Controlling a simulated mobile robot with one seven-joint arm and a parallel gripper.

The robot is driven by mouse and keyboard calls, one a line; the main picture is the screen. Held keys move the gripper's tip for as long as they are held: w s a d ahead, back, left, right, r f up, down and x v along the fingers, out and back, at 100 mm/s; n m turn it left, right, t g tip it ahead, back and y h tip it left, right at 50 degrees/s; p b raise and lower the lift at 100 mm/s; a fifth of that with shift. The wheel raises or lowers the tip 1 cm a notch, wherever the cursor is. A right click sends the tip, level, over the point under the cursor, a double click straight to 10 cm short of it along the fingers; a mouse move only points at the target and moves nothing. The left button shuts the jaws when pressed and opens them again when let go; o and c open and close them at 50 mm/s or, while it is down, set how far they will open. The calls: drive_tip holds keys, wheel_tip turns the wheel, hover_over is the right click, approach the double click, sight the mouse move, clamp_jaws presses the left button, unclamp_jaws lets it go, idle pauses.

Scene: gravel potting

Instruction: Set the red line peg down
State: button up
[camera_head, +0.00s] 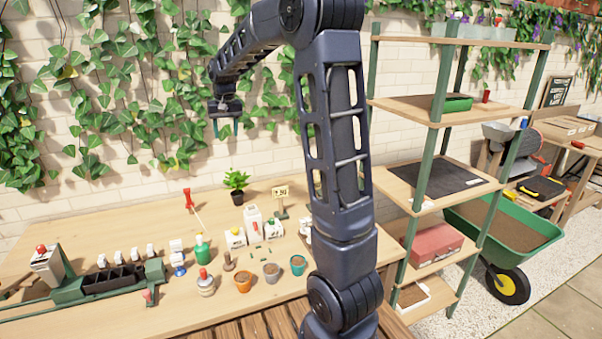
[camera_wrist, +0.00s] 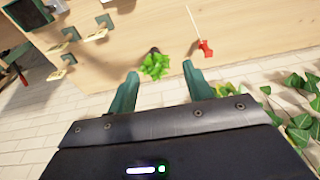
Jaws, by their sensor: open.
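The red line peg (camera_head: 189,199) stands at the back of the wooden table, apart from my gripper. A thin pale line or stick runs from it. It also shows in the wrist view (camera_wrist: 206,48), to the right of my fingers. My gripper (camera_head: 225,129) is open and empty, raised high above the table in front of the ivy wall. Its two green fingers are spread in the wrist view (camera_wrist: 159,72). Nothing is between them on the table; a potted plant (camera_wrist: 154,66) shows in the gap from far off.
The potted plant (camera_head: 236,182) stands right of the peg. White boxes (camera_head: 253,223), a green bottle (camera_head: 202,248) and small pots (camera_head: 298,265) stand toward the front. A green tray rack (camera_head: 110,280) is at left. A shelf (camera_head: 440,185) rises at right. Table around the peg is mostly clear.

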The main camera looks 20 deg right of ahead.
drive_tip(key=s+d+r, duration=0.2)
drive_tip(key=s+d, duration=0.1)
drive_tip(key=s, duration=0.3)
drive_tip(key=s+d+r, duration=0.2)
drive_tip(key=s, duration=0.3)
drive_tip(key=s+d+f+t, duration=0.1)
drive_tip(key=s+d+f, duration=0.1)
drive_tip(key=s, duration=0.6)
drive_tip(key=s+d+f, duration=0.2)
drive_tip(key=s+d, duration=0.1)
drive_tip(key=s, duration=0.6)
drive_tip(key=s+d+f+t, duration=0.1)
drive_tip(key=s+d+f, duration=0.1)
drive_tip(key=s, duration=0.7)
drive_tip(key=shift+s+d+t, duration=0.2)
drive_tip(key=shift+d+t, duration=0.1)
drive_tip(key=shift+d, duration=0.15)
